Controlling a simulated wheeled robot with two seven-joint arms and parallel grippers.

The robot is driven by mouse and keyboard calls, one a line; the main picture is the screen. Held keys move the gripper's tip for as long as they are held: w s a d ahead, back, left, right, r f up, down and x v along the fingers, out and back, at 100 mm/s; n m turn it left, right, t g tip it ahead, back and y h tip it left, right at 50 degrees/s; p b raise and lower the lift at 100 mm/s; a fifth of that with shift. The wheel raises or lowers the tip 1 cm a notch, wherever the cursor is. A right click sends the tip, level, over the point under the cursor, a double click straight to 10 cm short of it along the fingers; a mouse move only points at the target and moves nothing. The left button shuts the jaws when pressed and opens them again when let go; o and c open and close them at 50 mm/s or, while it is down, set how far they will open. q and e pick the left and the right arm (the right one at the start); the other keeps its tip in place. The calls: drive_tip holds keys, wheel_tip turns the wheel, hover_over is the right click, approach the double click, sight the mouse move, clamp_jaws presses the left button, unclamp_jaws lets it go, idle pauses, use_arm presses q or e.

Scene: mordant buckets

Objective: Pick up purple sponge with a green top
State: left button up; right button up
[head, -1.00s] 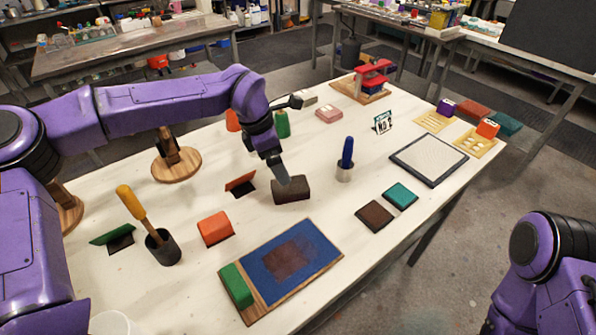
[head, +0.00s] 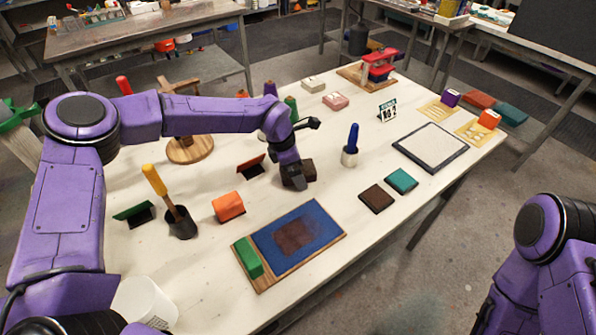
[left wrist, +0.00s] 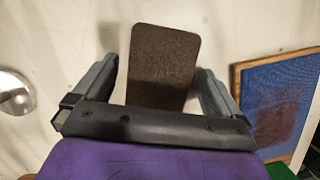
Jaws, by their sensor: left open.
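I see no sponge that is clearly purple with a green top. A dark brown block (head: 309,170) lies on the table under my left gripper (head: 293,180). In the left wrist view the brown block (left wrist: 163,50) lies between the spread fingers of my left gripper (left wrist: 157,75), with a gap to each finger. That gripper is open and empty.
A blue-topped board (head: 325,217) with a green block (head: 247,258) lies in front. An orange block (head: 228,206), a dark cup with a yellow-handled tool (head: 182,222) and a metal cup with a blue handle (head: 349,157) stand nearby. A white bucket (head: 143,302) is at lower left.

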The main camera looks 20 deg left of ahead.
use_arm(q)
drive_tip(key=shift+f, duration=0.1)
drive_tip(key=c, duration=1.1)
drive_tip(key=shift+c, duration=0.2)
drive_tip(key=shift+w+r, duration=0.1)
drive_tip(key=shift+r, duration=0.3)
drive_tip(key=r, duration=0.1)
drive_tip(key=r+b, duration=0.1)
drive_tip(key=r, duration=0.1)
drive_tip(key=shift+s+d, duration=0.1)
drive_tip(key=shift+s, duration=0.15)
drive_tip(key=s+d+r+b, duration=0.5)
drive_tip(key=s+r, duration=0.4)
drive_tip(key=s, duration=0.3)
drive_tip(key=shift+s+d+r, duration=0.15)
drive_tip(key=shift+d+r, duration=0.1)
drive_tip(key=shift+d, duration=0.3)
